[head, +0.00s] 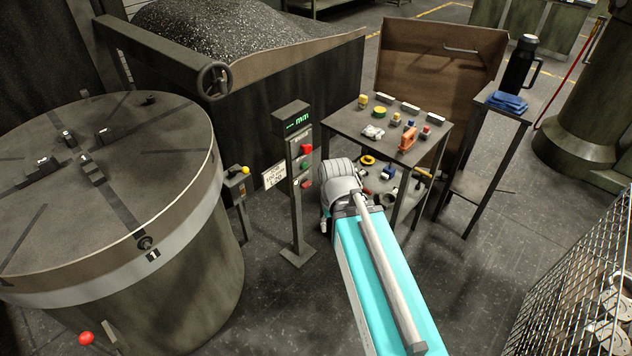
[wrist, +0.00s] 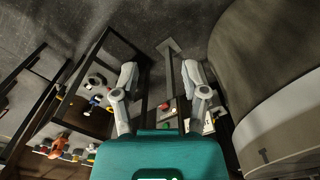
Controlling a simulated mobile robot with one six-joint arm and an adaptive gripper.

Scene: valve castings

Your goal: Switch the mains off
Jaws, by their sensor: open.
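A grey control pedestal (head: 296,200) stands on the floor left of my arm in the head view. Its head has a green lit display (head: 296,122), a red control (head: 306,149), a green button (head: 304,163) and a lower red control (head: 306,184). I cannot read which of these is the mains switch. In the wrist view, my gripper (wrist: 162,75) is open and empty, with its two fingers spread. The pedestal's post (wrist: 176,80) shows beyond the gap between them, with a red control (wrist: 164,106) below. No contact shows. In the head view my wrist hides the gripper.
A white sign (head: 274,176) hangs beside the pedestal. A large round machine table (head: 165,225) stands left, with a yellow-button post (head: 239,185) beside it. A shelved stand (head: 340,123) with small parts is to the right. A wire-mesh cage (head: 560,300) is at lower right.

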